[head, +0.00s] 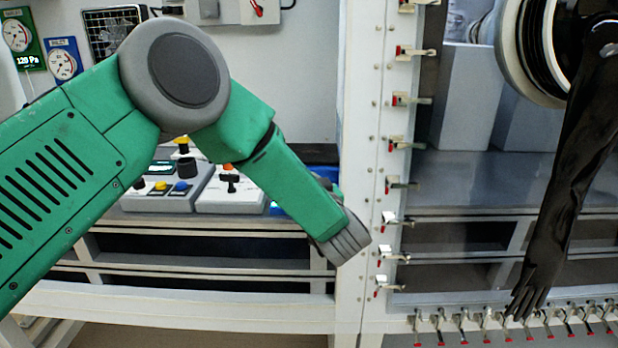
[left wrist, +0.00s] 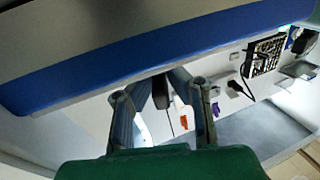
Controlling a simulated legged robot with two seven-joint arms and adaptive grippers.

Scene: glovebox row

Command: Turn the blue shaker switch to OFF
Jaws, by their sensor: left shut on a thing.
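The blue shaker (head: 318,153) shows only in part in the head view, behind my left forearm. In the left wrist view its blue face (left wrist: 150,55) runs slanting across the top. My left gripper (left wrist: 163,82) is at the lower edge of this blue face. Its two fingers come together around a small dark piece (left wrist: 162,92), which looks like the shaker's switch; its setting cannot be read. In the head view my left forearm and wrist hide the gripper and the switch. My right gripper is not in view.
A grey control box (head: 160,200) with coloured buttons and another box with a black knob (head: 230,183) stand left of the shaker. A white post with latches (head: 362,200) stands close right of my wrist. A black glove (head: 575,180) hangs at the right.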

